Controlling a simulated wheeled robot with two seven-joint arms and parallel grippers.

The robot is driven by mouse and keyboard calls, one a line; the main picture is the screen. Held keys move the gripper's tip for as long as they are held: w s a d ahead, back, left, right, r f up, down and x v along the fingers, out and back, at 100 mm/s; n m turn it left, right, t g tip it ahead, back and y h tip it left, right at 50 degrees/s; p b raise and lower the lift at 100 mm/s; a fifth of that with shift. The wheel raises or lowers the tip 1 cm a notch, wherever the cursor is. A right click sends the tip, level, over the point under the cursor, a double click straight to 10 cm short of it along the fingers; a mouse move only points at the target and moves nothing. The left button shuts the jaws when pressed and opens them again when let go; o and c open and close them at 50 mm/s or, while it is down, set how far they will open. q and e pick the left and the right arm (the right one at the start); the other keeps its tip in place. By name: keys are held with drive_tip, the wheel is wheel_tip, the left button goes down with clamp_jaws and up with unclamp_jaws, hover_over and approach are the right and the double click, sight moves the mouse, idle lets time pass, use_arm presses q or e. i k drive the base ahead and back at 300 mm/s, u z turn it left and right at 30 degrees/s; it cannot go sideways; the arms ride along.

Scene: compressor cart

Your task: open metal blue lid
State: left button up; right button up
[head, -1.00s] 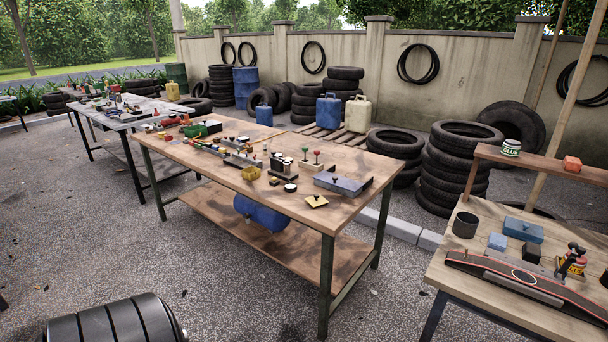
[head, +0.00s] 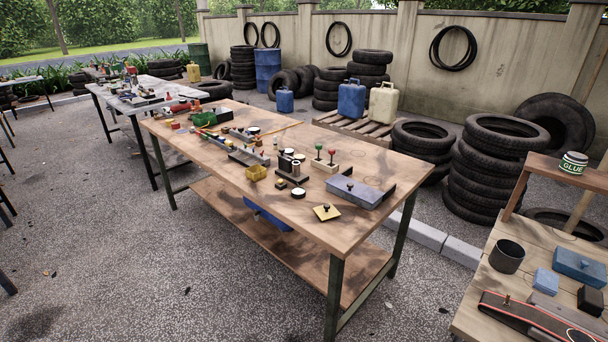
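A flat blue-grey metal lid (head: 354,191) with a small dark knob on top lies near the right end of the middle wooden table (head: 230,189). It looks closed over a low box with a dark side plate at its right. A second blue lidded box (head: 580,265), with a small knob, sits on the right-hand workbench. Neither of my grippers is in view.
Tire stacks (head: 481,175) stand behind. Open gravel floor (head: 130,270) lies in front of the table.

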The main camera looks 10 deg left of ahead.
sight(364, 193)
drive_tip(key=i, duration=0.95)
drive_tip(key=z, duration=0.35)
